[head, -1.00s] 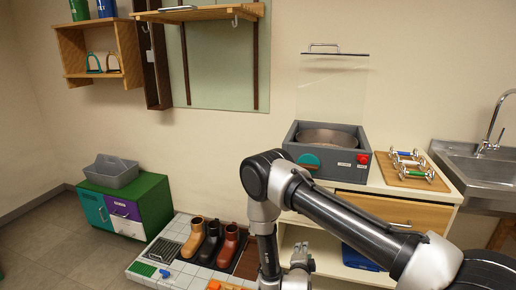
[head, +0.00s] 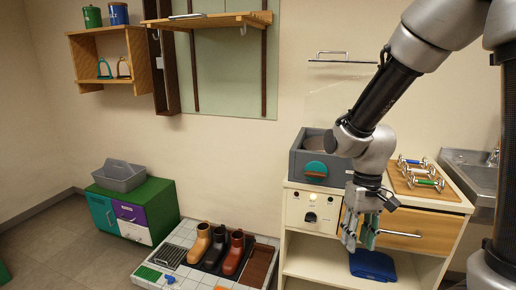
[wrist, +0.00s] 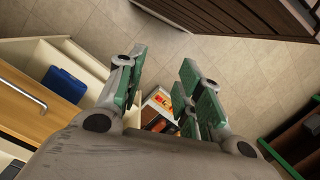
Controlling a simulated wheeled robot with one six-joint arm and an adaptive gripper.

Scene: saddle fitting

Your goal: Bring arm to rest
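My gripper (head: 360,236) hangs pointing down in front of the white cabinet, beside the wooden drawer front, with my arm coming down from the upper right. In the wrist view my gripper (wrist: 163,78) has its green-padded fingers spread apart with nothing held between them. Whether the fingers touch the cabinet or drawer cannot be told from the head view.
The cabinet (head: 297,248) carries a grey basin unit (head: 303,163) and a wooden rack board (head: 443,193). A blue item (head: 373,264) lies on its lower shelf. Boots (head: 234,252) stand on a tiled platform at left. Tiled floor (wrist: 165,45) shows beyond the fingers.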

